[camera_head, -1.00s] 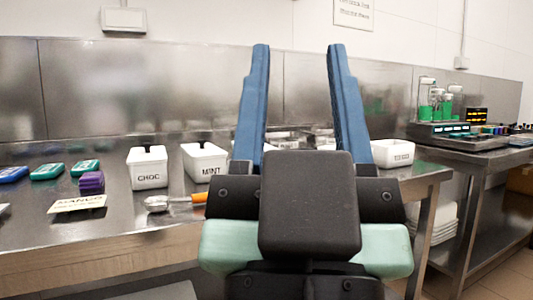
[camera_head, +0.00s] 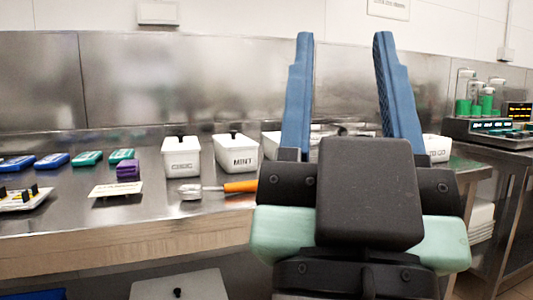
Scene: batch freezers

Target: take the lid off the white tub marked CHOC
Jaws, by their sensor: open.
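The white tub marked CHOC (camera_head: 182,165) stands upright on the steel counter, left of centre. Its lid (camera_head: 181,145) is on, with a dark knob on top. My gripper (camera_head: 344,45) is open and empty, its two blue fingers pointing up and forward, well to the right of the tub. The gripper body hides part of the counter behind it.
A white tub marked MINT (camera_head: 241,161) stands just right of the CHOC tub. A scoop with an orange handle (camera_head: 240,186) lies in front of them. A purple block (camera_head: 128,170), a label card (camera_head: 117,189) and several blue and green items lie to the left. The steel backsplash (camera_head: 150,80) rises behind.

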